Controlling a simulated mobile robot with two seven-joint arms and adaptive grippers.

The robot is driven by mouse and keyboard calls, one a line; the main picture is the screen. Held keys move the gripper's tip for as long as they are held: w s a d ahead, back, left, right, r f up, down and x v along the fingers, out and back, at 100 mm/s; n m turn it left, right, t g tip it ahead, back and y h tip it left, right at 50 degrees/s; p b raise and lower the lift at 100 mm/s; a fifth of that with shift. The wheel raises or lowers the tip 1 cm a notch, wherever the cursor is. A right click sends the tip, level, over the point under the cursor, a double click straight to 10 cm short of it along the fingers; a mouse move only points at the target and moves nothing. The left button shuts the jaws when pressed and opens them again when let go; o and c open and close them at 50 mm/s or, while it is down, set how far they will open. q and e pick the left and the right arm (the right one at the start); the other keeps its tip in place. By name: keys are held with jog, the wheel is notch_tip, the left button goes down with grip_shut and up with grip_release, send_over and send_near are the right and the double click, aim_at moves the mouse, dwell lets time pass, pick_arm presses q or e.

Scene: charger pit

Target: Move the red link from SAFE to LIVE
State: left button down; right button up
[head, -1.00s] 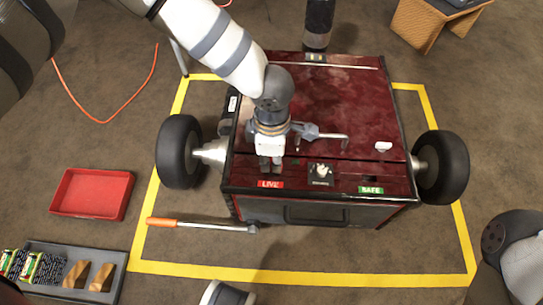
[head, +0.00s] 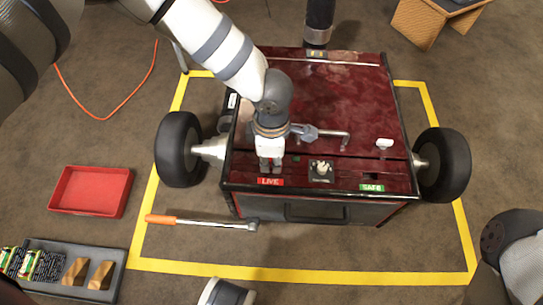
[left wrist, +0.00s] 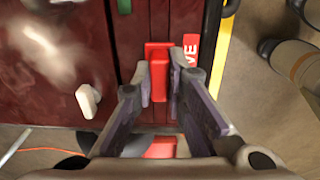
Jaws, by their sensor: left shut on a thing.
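The red link (left wrist: 158,80) is between the fingertips of my left gripper in the left wrist view. My left gripper (head: 270,165) is shut on it, at the front of the dark red cart top (head: 340,105), just behind the red LIVE label (head: 270,181). Part of the LIVE label (left wrist: 191,50) shows beside the fingers in the left wrist view. The fingers hide the LIVE socket, so I cannot tell how deep the link sits. The green SAFE label (head: 372,188) is at the front right, with a dark opening behind it. My right gripper is not in view.
A knob (head: 321,169) stands between the two labels. A grey handle (head: 320,133) lies behind my gripper. An orange-handled wrench (head: 200,222), a red tray (head: 90,191) and a grey parts tray (head: 75,258) are on the floor at left. Yellow tape (head: 300,275) surrounds the cart.

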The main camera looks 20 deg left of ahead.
pick_arm(q)
jog(key=shift+f, duration=0.55)
jog(key=c, duration=1.5)
grip_release()
jog(key=shift+c, duration=0.2)
notch_tip(320, 180, up, 12)
jog(key=shift+w, duration=0.1)
